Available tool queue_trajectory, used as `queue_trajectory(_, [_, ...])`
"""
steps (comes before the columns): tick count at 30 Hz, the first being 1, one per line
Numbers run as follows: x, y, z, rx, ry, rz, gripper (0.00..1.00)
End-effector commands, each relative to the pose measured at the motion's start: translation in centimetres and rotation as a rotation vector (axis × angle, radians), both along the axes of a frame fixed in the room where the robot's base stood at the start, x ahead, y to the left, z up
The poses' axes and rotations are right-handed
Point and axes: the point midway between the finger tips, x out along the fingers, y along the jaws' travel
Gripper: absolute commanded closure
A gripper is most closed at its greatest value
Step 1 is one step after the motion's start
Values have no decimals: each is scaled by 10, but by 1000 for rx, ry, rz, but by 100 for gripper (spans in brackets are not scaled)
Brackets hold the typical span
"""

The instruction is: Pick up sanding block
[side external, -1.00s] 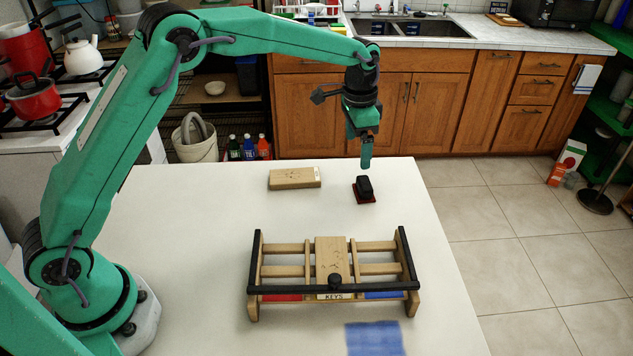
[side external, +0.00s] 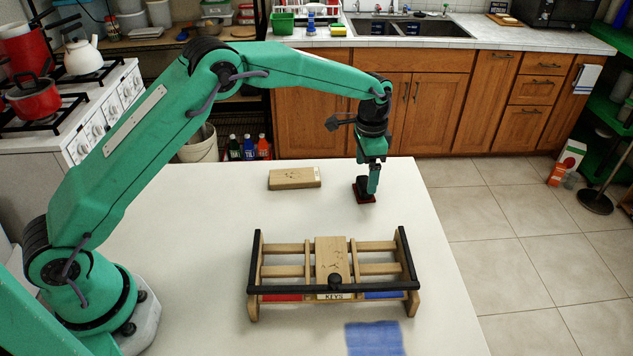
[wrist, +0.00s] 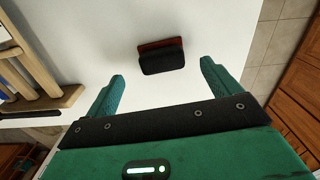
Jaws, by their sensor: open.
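The sanding block is a small black block with a dark red base (side external: 364,197). It lies on the white table near its far right edge. In the wrist view the sanding block (wrist: 161,57) sits ahead of and between the two fingers, with clear space on each side. My gripper (side external: 370,190) is open and points down at the block, its fingers partly hiding it in the side view. In the wrist view my gripper (wrist: 162,75) shows two green fingers spread wide with nothing held between them.
A wooden block (side external: 295,179) lies left of the sanding block. A wooden rack with black rails (side external: 408,262) and a block labelled KEYS stands nearer the front. A blue patch (side external: 374,338) is at the front edge. The table (side external: 190,260) is clear on the left.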

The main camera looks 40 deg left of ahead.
Motion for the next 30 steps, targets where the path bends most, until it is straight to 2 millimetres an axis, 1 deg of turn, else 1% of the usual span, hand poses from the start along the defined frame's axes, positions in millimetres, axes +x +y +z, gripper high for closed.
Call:
queue_trajectory(5, [0,0,-2,1,1,0,11])
queue_trajectory(8, [0,1,-8,1,2,0,11])
queue_trajectory(15, [2,2,-35,1,2,0,11])
queue_trajectory(21, [2,1,-51,1,1,0,11])
queue_trajectory(30, [2,1,-52,0,0,0,11])
